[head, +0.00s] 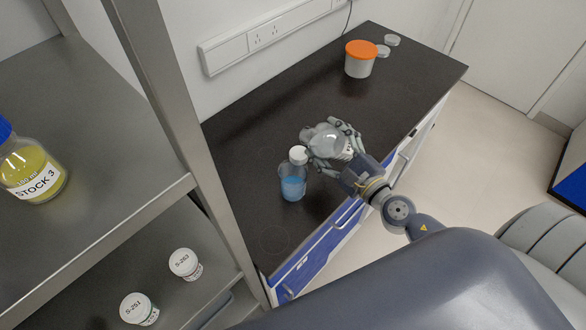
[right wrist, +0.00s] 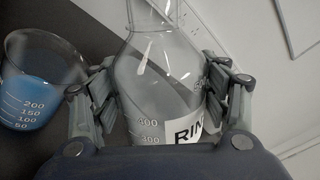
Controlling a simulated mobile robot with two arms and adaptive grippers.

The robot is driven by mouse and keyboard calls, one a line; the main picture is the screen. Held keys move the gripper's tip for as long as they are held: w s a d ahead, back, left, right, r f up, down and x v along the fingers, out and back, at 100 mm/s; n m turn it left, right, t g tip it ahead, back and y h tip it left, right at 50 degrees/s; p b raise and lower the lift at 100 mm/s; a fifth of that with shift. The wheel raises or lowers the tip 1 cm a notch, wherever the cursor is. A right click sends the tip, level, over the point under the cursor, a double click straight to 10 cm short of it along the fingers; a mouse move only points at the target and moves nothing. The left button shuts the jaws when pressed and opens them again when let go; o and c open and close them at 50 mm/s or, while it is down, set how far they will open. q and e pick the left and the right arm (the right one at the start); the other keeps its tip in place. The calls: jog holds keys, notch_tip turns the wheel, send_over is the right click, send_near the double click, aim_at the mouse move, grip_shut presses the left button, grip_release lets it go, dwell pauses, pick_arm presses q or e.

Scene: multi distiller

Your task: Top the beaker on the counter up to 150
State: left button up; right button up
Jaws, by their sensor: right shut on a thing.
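The beaker (head: 293,188) stands on the dark counter (head: 250,130) and holds blue liquid. In the right wrist view the beaker (right wrist: 38,80) is at the left, with printed marks from 50 to 200; I cannot read the exact level. My right gripper (head: 335,142) is shut around a clear flask (right wrist: 160,75) just beyond and to the right of the beaker. The flask has 300 and 400 marks and a label starting "RIN". No stream between flask and beaker is visible. A white round piece (head: 298,154) shows by the beaker's rim; I cannot tell whose it is. My left gripper is out of view.
An orange-lidded tub (head: 359,60) and small white lids (head: 391,40) sit at the counter's far end. A metal shelf (head: 90,120) at left holds a yellow STOCK 3 bottle (head: 33,170) and, lower, jars S-263 (head: 185,264) and S-251 (head: 139,309).

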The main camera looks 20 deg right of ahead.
jog(key=shift+d+n, duration=0.2)
jog(key=shift+n, duration=0.4)
dwell(1.1)
jog(key=shift+w+d+f+n+b, duration=0.1)
jog(key=shift+f+n+b, duration=0.3)
jog(key=shift+f+b, duration=0.5)
jog(key=shift+d+f+n+b, duration=0.1)
jog(key=shift+f+n+b, duration=0.3)
jog(key=shift+f+b, duration=0.5)
dwell(0.7)
jog(key=shift+d+r+n+h+p, duration=0.1)
jog(key=shift+r+n+h+p, duration=0.15)
jog(key=shift+n+p, duration=0.6)
dwell(1.6)
jog(key=shift+a+r+n+p, duration=0.25)
jog(key=shift+r+n+p, duration=0.1)
jog(key=shift+p, duration=0.5)
dwell(0.5)
